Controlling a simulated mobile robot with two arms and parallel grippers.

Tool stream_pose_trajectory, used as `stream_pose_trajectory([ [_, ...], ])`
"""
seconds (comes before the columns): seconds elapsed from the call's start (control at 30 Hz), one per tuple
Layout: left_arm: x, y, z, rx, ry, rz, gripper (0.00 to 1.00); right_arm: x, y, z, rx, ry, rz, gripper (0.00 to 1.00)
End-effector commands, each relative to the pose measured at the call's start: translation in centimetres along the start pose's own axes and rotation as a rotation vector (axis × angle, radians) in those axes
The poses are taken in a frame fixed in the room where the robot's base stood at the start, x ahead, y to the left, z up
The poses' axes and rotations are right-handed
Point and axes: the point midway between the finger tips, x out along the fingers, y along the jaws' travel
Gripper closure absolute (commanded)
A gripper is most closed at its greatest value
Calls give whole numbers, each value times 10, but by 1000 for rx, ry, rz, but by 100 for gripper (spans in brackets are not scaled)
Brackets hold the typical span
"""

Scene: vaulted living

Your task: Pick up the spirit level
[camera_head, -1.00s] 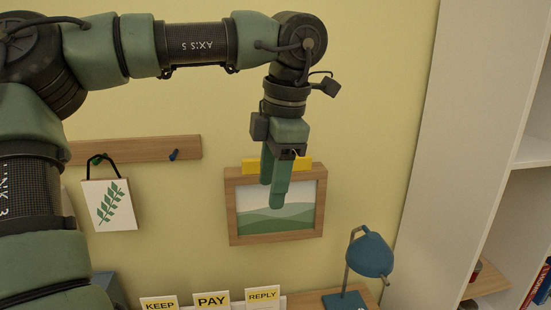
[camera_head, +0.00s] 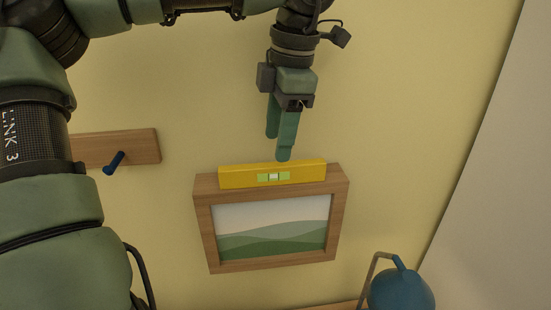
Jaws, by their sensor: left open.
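The yellow spirit level (camera_head: 235,177) lies along the top edge of a wooden picture frame (camera_head: 204,226) on the wall. Its green vial window shows near its middle. My left gripper (camera_head: 279,147) hangs fingers down, just above the right half of the level in the picture. Its two green fingers are apart with nothing visible between them. Whether the fingertips touch the level or stand in front of it I cannot tell, but a small gap seems to show. My right gripper is not in view.
A wooden peg rail (camera_head: 140,148) with a dark blue peg (camera_head: 114,163) is on the wall at left, partly behind my left arm. A blue lamp (camera_head: 401,288) stands at bottom right. A pale upright panel (camera_head: 490,200) is at right.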

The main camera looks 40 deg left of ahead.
Motion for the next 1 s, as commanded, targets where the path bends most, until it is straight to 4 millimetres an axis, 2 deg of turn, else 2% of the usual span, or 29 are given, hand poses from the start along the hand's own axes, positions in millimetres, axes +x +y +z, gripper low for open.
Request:
stream_pose_trajectory([
  [0.13,12,0,0,1,3,-2,48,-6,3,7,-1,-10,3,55],
  [0.3,30,2,0,2,3,-4,48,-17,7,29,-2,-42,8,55],
  [0.37,36,4,1,2,3,-5,48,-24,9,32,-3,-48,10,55],
  [0.47,51,8,3,2,4,-6,48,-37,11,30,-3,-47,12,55],
  [0.6,71,8,3,1,3,-3,48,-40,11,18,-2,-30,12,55],
  [0.73,77,8,4,-2,-1,0,48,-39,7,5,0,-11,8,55],
  [0.87,77,8,4,-2,-1,1,48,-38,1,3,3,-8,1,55],
  [0.9,77,8,4,-2,-1,1,51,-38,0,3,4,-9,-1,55],
  [1.0,77,9,4,-2,-1,1,79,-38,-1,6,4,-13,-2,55],
])
